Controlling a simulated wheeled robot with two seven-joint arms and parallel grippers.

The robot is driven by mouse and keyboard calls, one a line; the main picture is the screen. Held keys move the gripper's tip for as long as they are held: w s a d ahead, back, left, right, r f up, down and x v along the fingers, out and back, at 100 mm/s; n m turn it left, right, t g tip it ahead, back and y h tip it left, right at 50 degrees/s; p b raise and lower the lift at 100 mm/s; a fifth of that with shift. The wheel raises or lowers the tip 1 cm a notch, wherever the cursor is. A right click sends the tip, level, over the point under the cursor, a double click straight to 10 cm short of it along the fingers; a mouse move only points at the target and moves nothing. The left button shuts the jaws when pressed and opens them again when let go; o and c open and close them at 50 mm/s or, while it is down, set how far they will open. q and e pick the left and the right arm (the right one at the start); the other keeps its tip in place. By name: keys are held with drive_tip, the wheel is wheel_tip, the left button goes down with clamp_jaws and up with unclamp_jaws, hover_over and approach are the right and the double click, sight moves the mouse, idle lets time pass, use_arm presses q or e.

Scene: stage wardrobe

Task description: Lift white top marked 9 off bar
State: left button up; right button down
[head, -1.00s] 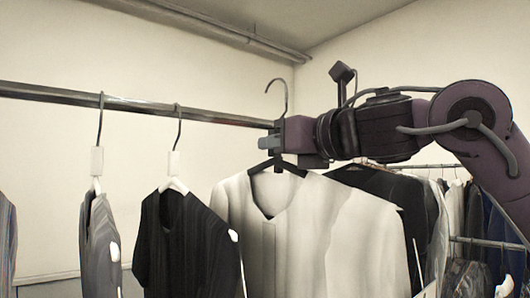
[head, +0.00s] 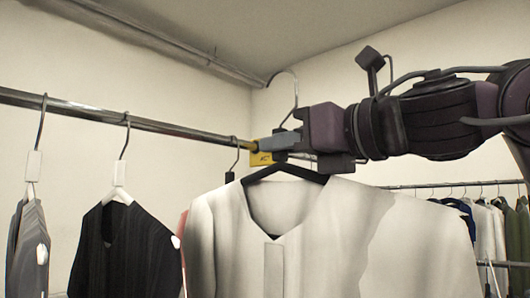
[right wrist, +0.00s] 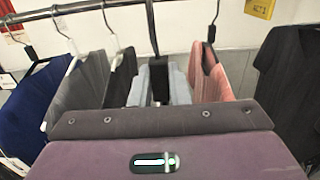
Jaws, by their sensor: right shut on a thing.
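The white top (head: 335,240) hangs from a black hanger (head: 308,173) in the head view. My right gripper (head: 277,143) is shut on the hanger's neck, just above the shoulders. The hanger's hook (head: 285,75) stands upright above the gripper, clear above the bar (head: 130,125) in the picture. A dark hanger stem (right wrist: 155,70) runs down the middle of the right wrist view. No 9 shows on the top. My left gripper is not in view.
A grey garment (head: 30,245), a black top (head: 125,250) and a pink garment (right wrist: 210,75) hang along the bar. A yellow tag (head: 262,158) is behind my right gripper. Another rack of clothes (head: 485,225) stands at the back right.

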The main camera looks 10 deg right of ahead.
drive_tip(key=v, duration=1.1)
drive_tip(key=shift+w+r, duration=0.1)
drive_tip(key=shift+s+d, duration=0.25)
drive_tip(key=shift+s, duration=0.2)
